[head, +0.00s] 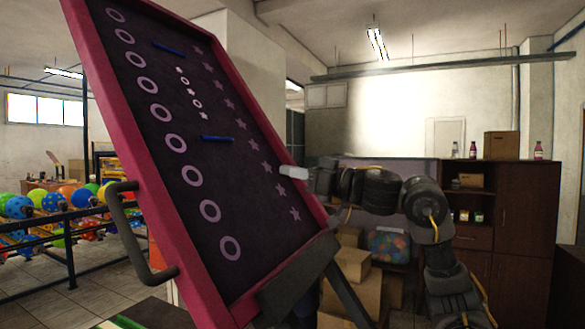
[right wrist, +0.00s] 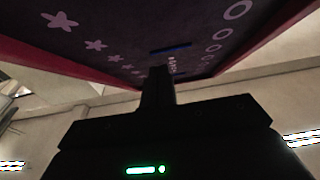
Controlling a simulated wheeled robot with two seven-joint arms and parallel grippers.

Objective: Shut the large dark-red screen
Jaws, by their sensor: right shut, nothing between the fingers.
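The large dark-red screen (head: 178,146) stands raised and tilted in the head view, with a dark panel printed with rings and stars. A grey bar handle (head: 138,236) is on its left side. My right gripper (head: 292,172) is shut and empty, at the screen's right edge, in front of or against the panel side; I cannot tell if it touches. In the right wrist view the shut fingers (right wrist: 157,84) point up at the printed panel (right wrist: 125,38). My left gripper is not in view.
A brown cabinet (head: 515,215) with bottles on top is at the right.

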